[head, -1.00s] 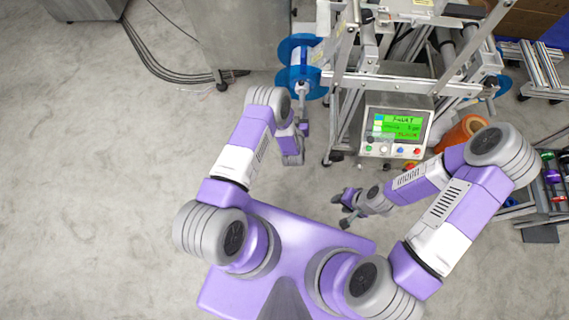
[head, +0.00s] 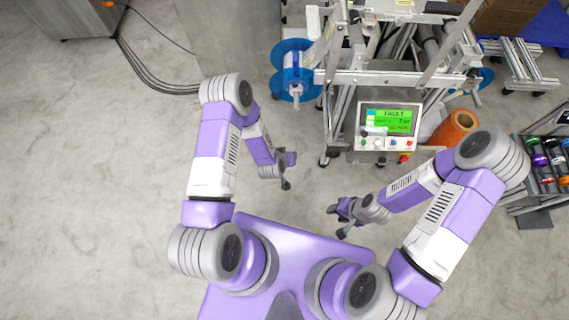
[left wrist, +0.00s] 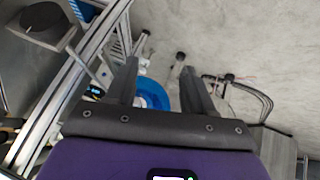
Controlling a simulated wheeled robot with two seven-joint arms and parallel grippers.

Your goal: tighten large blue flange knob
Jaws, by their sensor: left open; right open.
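The large blue flange (head: 284,82) sits on the side of the machine in the head view, with a pale shaft and hub (head: 296,92) sticking out toward me. Any separate knob is too small to tell. My left gripper (head: 288,171) is open and empty, below the flange and apart from it. In the left wrist view the blue flange (left wrist: 152,93) shows beyond the open fingers, partly hidden by the left-hand finger and the gripper body. My right gripper (head: 337,221) is open and empty over the floor, in front of the control box.
The control box (head: 388,131) has a green screen reading a fault. An orange roll (head: 455,127) lies right of it. A rack of coloured rolls (head: 548,155) stands at the right. A metal cabinet (head: 228,40) stands left of the flange. The floor at left is clear.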

